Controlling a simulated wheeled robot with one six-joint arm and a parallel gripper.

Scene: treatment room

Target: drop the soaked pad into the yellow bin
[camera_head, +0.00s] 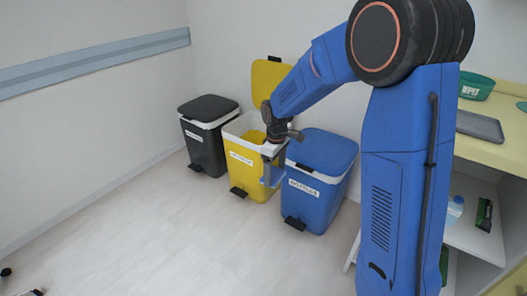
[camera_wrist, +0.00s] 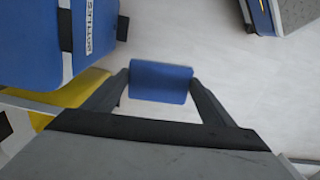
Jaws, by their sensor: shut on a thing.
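My gripper (camera_head: 272,168) is shut on a flat blue pad, which hangs between the fingertips. In the wrist view the pad (camera_wrist: 160,83) sits between both fingers with pale floor behind it. The yellow bin (camera_head: 256,177) stands between two other bins, its yellow lid (camera_head: 268,82) raised and its white-rimmed top open. In the head view my gripper and the pad overlap the yellow bin's front right side, beside the blue bin. Part of the yellow bin (camera_wrist: 68,94) shows at the left of the wrist view. My wrist hides part of its opening.
A shut blue bin (camera_head: 318,185) labelled BOTTLES stands right of the yellow one. A shut dark bin (camera_head: 207,138) stands left. Pedals stick out at their feet. A counter (camera_head: 507,145) with a green wipes tub (camera_head: 476,87) is at the right. The floor in front is clear.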

